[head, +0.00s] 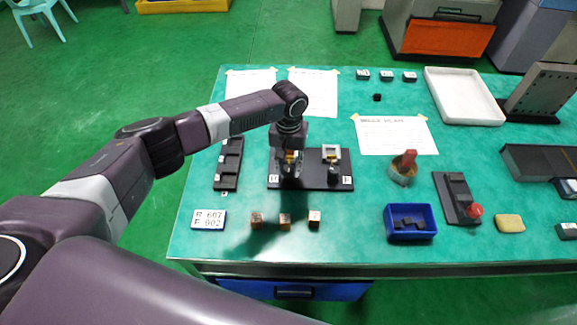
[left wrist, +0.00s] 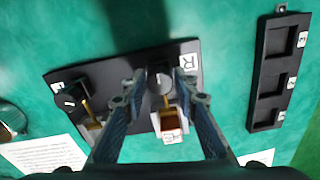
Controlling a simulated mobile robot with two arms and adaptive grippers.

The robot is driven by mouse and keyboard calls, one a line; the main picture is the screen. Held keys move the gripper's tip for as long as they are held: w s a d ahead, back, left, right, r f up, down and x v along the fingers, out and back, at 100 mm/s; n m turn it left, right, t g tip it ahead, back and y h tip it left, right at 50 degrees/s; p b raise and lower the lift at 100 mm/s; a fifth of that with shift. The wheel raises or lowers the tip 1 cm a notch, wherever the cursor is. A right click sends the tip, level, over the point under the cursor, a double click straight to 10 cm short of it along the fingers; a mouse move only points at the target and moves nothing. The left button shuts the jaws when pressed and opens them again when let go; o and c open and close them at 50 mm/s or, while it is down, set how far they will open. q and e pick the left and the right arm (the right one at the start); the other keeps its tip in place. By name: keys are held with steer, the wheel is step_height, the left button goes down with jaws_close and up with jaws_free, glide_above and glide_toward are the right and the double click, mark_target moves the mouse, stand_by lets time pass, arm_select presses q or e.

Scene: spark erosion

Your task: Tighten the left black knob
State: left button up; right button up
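A black plate (head: 312,182) with two black knobs lies on the green table; it also shows in the left wrist view (left wrist: 115,72). The left knob (left wrist: 158,80), beside the "R" label (left wrist: 187,62), is mostly hidden behind my gripper in the head view. The right knob (head: 334,172), beside the "F" label, shows in the left wrist view (left wrist: 68,95) too. My left gripper (head: 289,170) points down over the left knob. In the left wrist view its fingers (left wrist: 160,82) are apart, one on each side of the knob; contact is not visible. My right gripper is not in view.
A black slotted tray (head: 228,165) lies left of the plate. Several small copper-coloured blocks (head: 285,220) and a number card (head: 208,220) lie in front. A blue bin (head: 411,235) and a red-topped holder (head: 404,167) stand to the right. Paper sheets lie behind.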

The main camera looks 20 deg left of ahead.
arm_select(q)
jaws_close()
steer(key=shift+m, duration=0.4)
steer(key=m+p, duration=0.1)
steer(key=m, duration=0.2)
steer(key=shift+m, duration=0.3)
steer(key=m, duration=0.5)
steer(key=shift+w+a+m, duration=0.1)
steer(key=shift+m, duration=0.2)
steer(key=m, duration=1.1)
steer(key=shift+w+m, duration=0.15)
steer(key=shift+m, duration=0.25)
steer(key=shift+r, duration=0.1)
